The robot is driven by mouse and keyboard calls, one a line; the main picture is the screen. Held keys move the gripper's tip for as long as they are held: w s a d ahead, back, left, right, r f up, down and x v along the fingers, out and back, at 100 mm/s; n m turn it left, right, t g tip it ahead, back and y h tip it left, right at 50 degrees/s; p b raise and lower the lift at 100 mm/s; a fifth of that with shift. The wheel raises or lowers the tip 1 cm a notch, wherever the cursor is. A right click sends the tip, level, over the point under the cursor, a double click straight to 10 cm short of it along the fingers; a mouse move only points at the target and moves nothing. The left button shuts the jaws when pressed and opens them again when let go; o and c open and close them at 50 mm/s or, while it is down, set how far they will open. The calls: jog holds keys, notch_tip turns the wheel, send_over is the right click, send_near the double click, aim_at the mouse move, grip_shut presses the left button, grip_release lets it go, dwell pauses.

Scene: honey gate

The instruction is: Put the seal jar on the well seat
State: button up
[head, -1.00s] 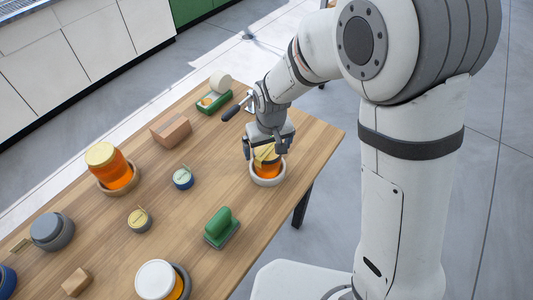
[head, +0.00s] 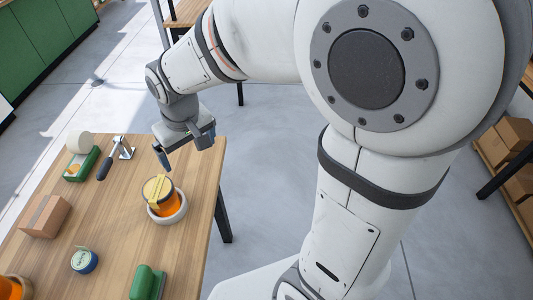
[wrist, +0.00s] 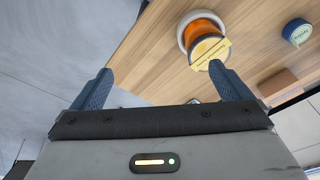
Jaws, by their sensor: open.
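An orange honey jar (head: 166,198) with a yellow lid and a strip across its top stands in a pale round ring seat (head: 169,217) near the table's right edge. It looks like the seal jar in the well seat, and its base is hidden by the ring's wall. In the wrist view the jar (wrist: 201,30) and ring (wrist: 182,30) show beyond the fingers. My gripper (head: 184,152) is open and empty, apart from the jar, above the table's far right corner. Both fingers (wrist: 160,78) show wide apart in the wrist view.
A grey clamp lever (head: 115,157) and a green holder with a pale roll (head: 80,160) are at the far edge.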

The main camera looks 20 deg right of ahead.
jog(key=s+d+r+m, duration=0.2)
jog(key=s+d, duration=0.3)
jog(key=d, duration=0.3)
jog(key=s+d+r+m+t, duration=0.1)
jog(key=s+d+m, duration=0.1)
jog(key=s+d, duration=0.4)
jog(key=shift+s+d+r+m+h, duration=0.3)
jog(key=shift+d+r+h, duration=0.1)
jog(key=shift+d, duration=0.45)
jog(key=shift+w, duration=0.1)
